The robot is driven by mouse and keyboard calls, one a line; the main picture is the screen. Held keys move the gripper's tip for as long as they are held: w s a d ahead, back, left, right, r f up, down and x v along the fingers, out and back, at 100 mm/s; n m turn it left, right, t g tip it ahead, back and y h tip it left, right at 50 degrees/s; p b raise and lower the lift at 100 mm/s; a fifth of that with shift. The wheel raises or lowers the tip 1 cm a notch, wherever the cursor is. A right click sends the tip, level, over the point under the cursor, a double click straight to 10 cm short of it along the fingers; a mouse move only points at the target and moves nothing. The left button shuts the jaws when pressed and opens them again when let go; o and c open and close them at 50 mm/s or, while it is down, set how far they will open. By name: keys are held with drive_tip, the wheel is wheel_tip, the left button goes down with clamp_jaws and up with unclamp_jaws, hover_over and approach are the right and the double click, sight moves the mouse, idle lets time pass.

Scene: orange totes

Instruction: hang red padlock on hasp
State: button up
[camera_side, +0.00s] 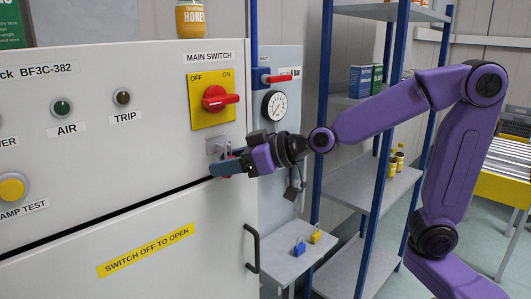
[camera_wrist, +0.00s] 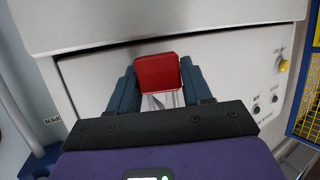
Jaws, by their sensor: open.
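The red padlock (camera_wrist: 157,72) lies between the fingers of my gripper (camera_wrist: 159,76) in the wrist view, with silvery metal (camera_wrist: 163,101) beside its body. The fingers are open, one on each side of it. In the side view, my gripper (camera_side: 220,168) is at the cabinet front, just below the grey hasp (camera_side: 215,144) under the main switch. Only a little red of the padlock shows there, behind the fingers. Whether its shackle passes through the hasp is hidden.
The red main switch handle (camera_side: 215,98) on its yellow plate is just above my gripper. A blue padlock (camera_side: 299,249) and a yellow padlock (camera_side: 316,235) are on the small grey shelf (camera_side: 280,263). The cabinet door handle (camera_side: 252,249) sticks out below. Blue-post shelving stands behind my arm.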

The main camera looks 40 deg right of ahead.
drive_tip(key=shift+o, duration=0.4)
drive_tip(key=shift+d, duration=0.55)
drive_tip(key=a+v, duration=0.1)
drive_tip(key=v, duration=1.6)
drive_tip(key=s+a+f+n+g, duration=0.1)
drive_tip(key=s+f+g, duration=0.1)
drive_tip(key=f+g, duration=0.25)
drive_tip(key=s+a+f+n+g, duration=0.1)
drive_tip(key=s+f+n+g, duration=0.15)
drive_tip(key=f, duration=0.35)
drive_tip(key=s+d+f+n+g+h, duration=0.3)
drive_tip(key=s+d+f+g+h, duration=0.1)
drive_tip(key=s+f, duration=0.7)
drive_tip(key=shift+s+d+g+h, duration=0.3)
drive_tip(key=shift+g+h, duration=0.3)
drive_tip(key=shift+h, duration=0.6)
idle(1.2)
